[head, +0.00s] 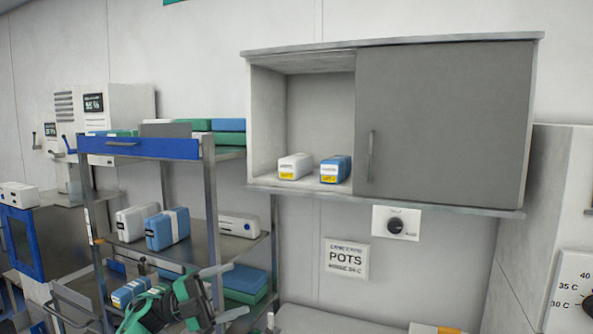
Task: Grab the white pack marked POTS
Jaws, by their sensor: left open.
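A white pack (295,166) with a yellow label stands in the open left half of the wall cabinet (390,43). A blue-and-white pack (335,170) stands to its right. Another white pack (135,222) stands on the cart shelf at left. The print on the packs is too small to read. The word POTS is legible on a white wall sign (346,259) below the cabinet. My left gripper (229,291) is open and empty at the bottom, in front of the cart and well below the cabinet. My right gripper is not in view.
The cabinet's grey sliding door (445,120) covers its right half. The metal cart (211,180) with a blue drawer (140,148) holds a blue pack (168,229) and other boxes. The wall between cart and cabinet is clear.

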